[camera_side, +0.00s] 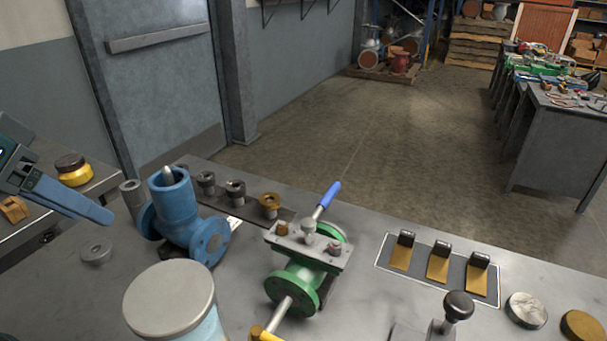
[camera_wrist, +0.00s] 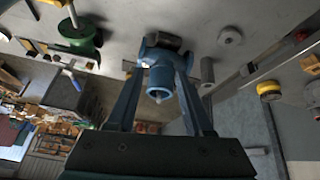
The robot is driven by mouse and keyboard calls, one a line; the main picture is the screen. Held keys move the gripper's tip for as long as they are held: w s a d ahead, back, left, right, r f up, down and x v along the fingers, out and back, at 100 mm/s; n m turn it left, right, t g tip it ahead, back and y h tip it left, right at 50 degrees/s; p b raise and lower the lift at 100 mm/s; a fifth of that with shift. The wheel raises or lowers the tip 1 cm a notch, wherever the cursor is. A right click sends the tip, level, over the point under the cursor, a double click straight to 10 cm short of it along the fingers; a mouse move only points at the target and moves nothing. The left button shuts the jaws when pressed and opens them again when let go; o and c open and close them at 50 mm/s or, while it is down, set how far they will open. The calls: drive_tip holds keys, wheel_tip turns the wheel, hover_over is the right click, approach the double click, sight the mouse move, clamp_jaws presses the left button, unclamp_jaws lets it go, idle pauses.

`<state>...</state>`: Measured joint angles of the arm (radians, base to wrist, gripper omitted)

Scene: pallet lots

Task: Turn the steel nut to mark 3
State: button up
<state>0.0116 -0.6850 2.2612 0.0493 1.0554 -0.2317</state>
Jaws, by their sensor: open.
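Several nut-like pieces stand on a dark strip behind the blue flanged fitting: two grey ones, a left one (camera_side: 206,182) and a middle one (camera_side: 235,190), and a brass one (camera_side: 270,204). The green valve (camera_side: 290,287) has a plate with more small fittings, including a grey one (camera_side: 309,237) under the blue-handled lever. I cannot tell which grey piece is the steel nut, and I can read no numbered marks. My gripper (camera_side: 75,200) is at the left edge, open and empty, left of the blue fitting (camera_side: 176,208). In the wrist view its fingers (camera_wrist: 160,72) frame that fitting.
A pale-lidded cylinder (camera_side: 170,298) stands at the front. A panel with three pedal-like switches (camera_side: 437,262) and a black knob (camera_side: 458,305) are at the right.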

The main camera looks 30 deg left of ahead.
sight(319, 257)
wheel_tip(319, 257, down, 4)
drive_tip(key=s+m, duration=0.2)
drive_tip(key=w+m+t, duration=0.1)
drive_tip(key=w+m, duration=0.1)
drive_tip(key=w, duration=0.2)
drive_tip(key=w+m+t, duration=0.2)
drive_tip(key=w, duration=0.3)
drive_tip(key=w+d+r+m+t, duration=0.1)
drive_tip(key=w+m, duration=0.1)
drive_tip(key=w, duration=0.2)
drive_tip(key=shift+w+d+m+h, duration=0.1)
drive_tip(key=shift+w+m+h, duration=0.1)
drive_tip(key=shift+m+h, duration=0.1)
drive_tip(key=w+d+f+m+t+h, duration=0.1)
drive_tip(key=w+d+m+t+h, duration=0.3)
drive_tip(key=w+d+m+h, duration=0.4)
drive_tip(key=s+d+f+n+h, duration=0.1)
drive_tip(key=s+d+f, duration=0.1)
drive_tip(key=d, duration=0.1)
drive_tip(key=s+d+f+n+g+h, duration=0.1)
drive_tip(key=s+d+f+n+h, duration=0.1)
drive_tip(key=d, duration=0.1)
drive_tip(key=s+d+f+n+h, duration=0.1)
drive_tip(key=s+d+f+h, duration=0.1)
drive_tip(key=d, duration=0.1)
drive_tip(key=shift+s+d+f+n+g, duration=0.1)
drive_tip(key=shift+s+f+n+g, duration=0.2)
drive_tip(key=shift+s, duration=0.05)
drive_tip(key=shift+x, duration=2.6)
drive_tip(key=shift+c, duration=0.3)
